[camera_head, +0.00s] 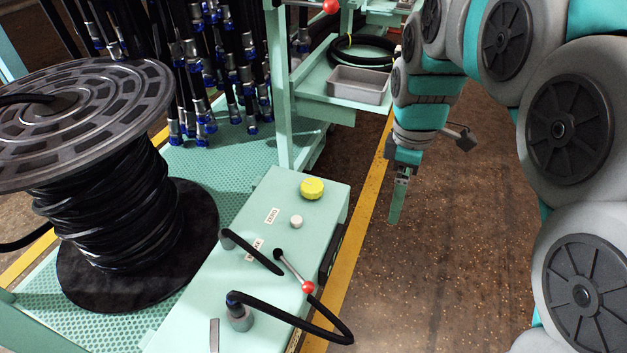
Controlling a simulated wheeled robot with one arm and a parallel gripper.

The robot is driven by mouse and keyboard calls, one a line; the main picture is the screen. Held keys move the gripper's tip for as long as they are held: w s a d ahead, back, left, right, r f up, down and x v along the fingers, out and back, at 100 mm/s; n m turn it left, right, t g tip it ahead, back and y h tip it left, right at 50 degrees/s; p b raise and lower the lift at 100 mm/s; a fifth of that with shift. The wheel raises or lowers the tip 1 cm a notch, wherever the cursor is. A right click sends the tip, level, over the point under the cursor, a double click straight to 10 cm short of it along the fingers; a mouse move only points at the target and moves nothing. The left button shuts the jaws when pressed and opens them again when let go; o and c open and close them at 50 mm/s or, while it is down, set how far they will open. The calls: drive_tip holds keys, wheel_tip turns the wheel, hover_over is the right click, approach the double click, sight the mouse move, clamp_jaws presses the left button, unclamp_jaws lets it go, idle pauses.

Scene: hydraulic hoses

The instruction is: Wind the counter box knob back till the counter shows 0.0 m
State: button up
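The mint-green counter box (325,222) lies at the centre of the head view. A yellow ridged knob (312,188) sits on top near its far end. A small white button (296,221) stands beside a label reading ZERO (272,215). A dark panel (331,252) shows on the box's right side, steeply angled, and no counter digits can be read. My gripper (396,207) points down to the right of the box, apart from the knob, over the brown floor. Its fingers overlap in this view, so their opening cannot be judged. Nothing is seen held.
A brake lever with a red ball (307,287) and a black hose (310,328) rise from the box's near part. A large reel of black hose (105,205) stands left. Hanging hoses (240,75) and a shelf with a grey bin (358,86) are behind. Floor on the right is clear.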

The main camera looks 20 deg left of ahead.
drive_tip(key=w+a+f+n, duration=0.2)
drive_tip(key=w+a+n, duration=0.45)
drive_tip(key=a, duration=0.25)
drive_tip(key=n, duration=0.7)
hover_over(312, 184)
wheel_tip(312, 184, down, 3)
drive_tip(key=shift+f+t+b, duration=0.15)
drive_tip(key=shift+t+b, duration=0.25)
wheel_tip(312, 184, down, 8)
drive_tip(key=shift+s+d+r, duration=0.1)
drive_tip(key=c, duration=1.3)
